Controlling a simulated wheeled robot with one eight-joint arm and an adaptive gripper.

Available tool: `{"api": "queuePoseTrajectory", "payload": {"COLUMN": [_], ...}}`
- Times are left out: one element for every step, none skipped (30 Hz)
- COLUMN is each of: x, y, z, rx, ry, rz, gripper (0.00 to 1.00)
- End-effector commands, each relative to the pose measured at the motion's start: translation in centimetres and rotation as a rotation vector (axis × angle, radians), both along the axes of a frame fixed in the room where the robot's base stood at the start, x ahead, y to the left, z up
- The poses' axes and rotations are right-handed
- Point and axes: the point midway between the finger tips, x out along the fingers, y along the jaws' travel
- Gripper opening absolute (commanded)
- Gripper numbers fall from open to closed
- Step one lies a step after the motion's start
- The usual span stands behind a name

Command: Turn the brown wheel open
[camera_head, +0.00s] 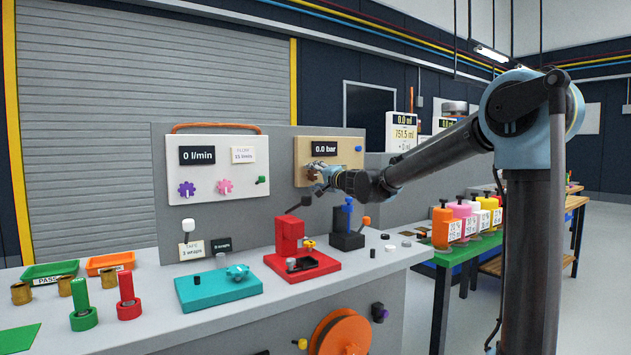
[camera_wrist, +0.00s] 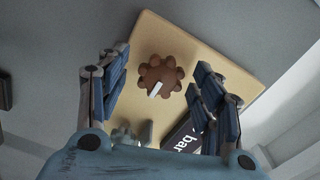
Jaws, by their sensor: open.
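The brown wheel (camera_wrist: 160,76) shows in the wrist view as a scalloped knob with a white mark. It is mounted on a tan panel (camera_wrist: 225,65), which also carries a dark "bar" display (camera_wrist: 183,138). My gripper (camera_wrist: 163,88) is open, with one blue-grey finger on each side of the wheel in the picture and no visible contact. In the head view my gripper (camera_head: 318,174) is in front of the tan panel (camera_head: 352,148), whose display (camera_head: 325,148) reads 0.0 bar. The wheel is hidden there behind the gripper.
Left of the tan panel is a white panel (camera_head: 240,165) with a purple wheel (camera_head: 187,189) and a pink wheel (camera_head: 225,187). Below stand a red press (camera_head: 292,240), a blue-handled black device (camera_head: 347,230) and a teal base (camera_head: 215,288). Several coloured bottles (camera_head: 442,228) stand at the right.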

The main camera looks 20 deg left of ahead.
Motion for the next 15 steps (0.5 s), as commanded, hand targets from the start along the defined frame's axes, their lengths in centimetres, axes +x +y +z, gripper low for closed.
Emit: {"api": "queuePoseTrajectory", "payload": {"x": [-0.3, -0.5, -0.9, -1.1, -1.4, -1.8, -2.1, -2.4, -2.8, -3.1, -3.4, -3.9, -4.2, -4.4, -4.8], "y": [-0.4, -0.7, -1.1, -1.4, -1.8, -2.3, -2.6, -3.0, -3.5, -3.8, -4.1, -4.6, -4.9, -5.3, -5.7], "z": [0.0, 0.0, 0.0, 0.0, 0.0, 0.0, 0.0, 0.0, -0.1, -0.1, -0.1, -0.1, -0.1, -0.1, -0.1], "rx": [0.000, 0.000, 0.000, 0.000, -0.001, -0.001, 0.000, 0.000, 0.000, 0.000, 0.000, 0.000, 0.000, 0.000, 0.000], "ry": [0.000, 0.000, 0.000, 0.000, 0.000, 0.000, 0.000, 0.000, 0.000, 0.001, 0.001, 0.001, 0.001, 0.001, 0.001], "rz": [0.000, -0.001, -0.001, -0.001, -0.001, -0.001, -0.002, -0.002, -0.002, -0.001, -0.001, -0.001, -0.001, 0.000, 0.000], "gripper": [0.60, 0.60, 0.60, 0.60, 0.60, 0.60, 0.60, 0.60, 0.60, 0.60, 0.60, 0.60, 0.60, 0.60, 0.60]}}
